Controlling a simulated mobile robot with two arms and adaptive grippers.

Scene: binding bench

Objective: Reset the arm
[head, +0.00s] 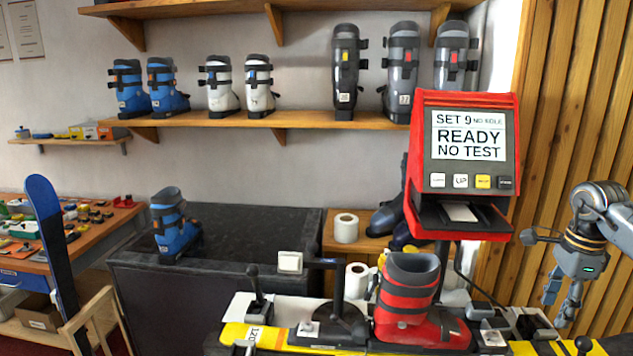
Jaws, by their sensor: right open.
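The bench holds a yellow ski (270,336) with a red ski boot (408,300) standing upright on it. A black test arm (339,280) stands upright on a round base left of the boot; its top bends over to a horizontal bar near a pale block (290,262). A second, shorter black lever (256,288) stands at the bench's left. The red tester (465,165) has a screen reading "READY NO TEST" and a row of buttons below. My right gripper (557,308) points down, open and empty, right of the boot and apart from everything. My left gripper is out of view.
A black cabinet (220,240) with a blue boot (173,225) on top stands behind left. White rolls (346,228) and dark boots sit behind the bench. More boots line the wall shelf (300,121). A dark blue ski (52,250) leans at the left.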

